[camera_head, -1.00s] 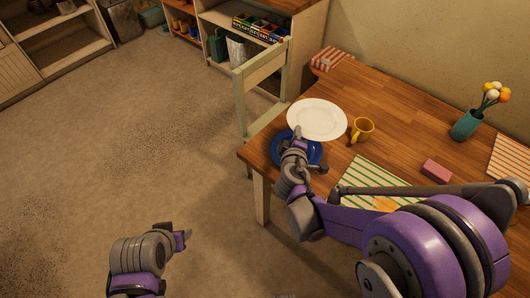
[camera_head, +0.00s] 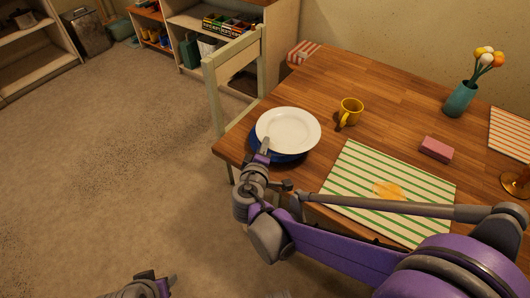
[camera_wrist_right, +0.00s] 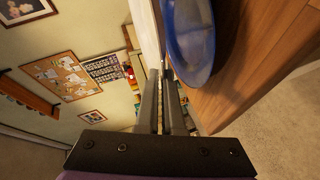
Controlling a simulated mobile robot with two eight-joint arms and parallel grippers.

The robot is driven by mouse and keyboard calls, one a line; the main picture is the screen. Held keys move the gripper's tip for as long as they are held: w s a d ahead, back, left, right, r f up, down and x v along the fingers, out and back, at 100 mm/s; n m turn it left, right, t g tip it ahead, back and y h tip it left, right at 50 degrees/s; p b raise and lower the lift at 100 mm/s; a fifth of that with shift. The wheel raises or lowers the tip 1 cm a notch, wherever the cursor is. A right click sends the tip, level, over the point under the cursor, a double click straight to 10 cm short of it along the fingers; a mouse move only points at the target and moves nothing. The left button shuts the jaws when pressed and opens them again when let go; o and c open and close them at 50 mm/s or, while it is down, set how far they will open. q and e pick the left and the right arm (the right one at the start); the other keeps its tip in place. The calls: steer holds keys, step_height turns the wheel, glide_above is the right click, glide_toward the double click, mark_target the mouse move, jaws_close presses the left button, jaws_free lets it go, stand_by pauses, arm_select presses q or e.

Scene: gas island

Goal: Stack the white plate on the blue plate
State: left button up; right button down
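The white plate (camera_head: 290,128) is above the blue plate (camera_head: 284,157), covering most of it in the head view. My right gripper (camera_head: 264,149) is at the white plate's near left rim. In the right wrist view, its fingers (camera_wrist_right: 160,82) are close together, with the white plate's edge (camera_wrist_right: 148,30) between their tips. The blue plate (camera_wrist_right: 190,38) shows beside it there, with a narrow gap between the plates. My left gripper (camera_head: 160,284) is low in the head view, away from the table; its finger opening is unclear.
The wooden table (camera_head: 380,90) holds a yellow mug (camera_head: 350,111) right of the plates, a striped mat (camera_head: 390,190), a pink block (camera_head: 436,149) and a teal vase (camera_head: 459,99) with flowers. A chair (camera_head: 233,85) stands at the table's left edge.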

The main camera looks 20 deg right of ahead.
step_height(320, 180, down, 3)
steer(key=shift+f+b, duration=0.2)
steer(key=shift+b, duration=0.3)
steer(key=shift+r, duration=0.1)
steer(key=shift+f, duration=0.45)
steer(key=c, duration=1.5)
jaws_free()
steer(key=shift+f+b, duration=0.1)
steer(key=shift+b, duration=0.2)
steer(key=o, duration=0.5)
steer(key=shift+c, duration=0.2)
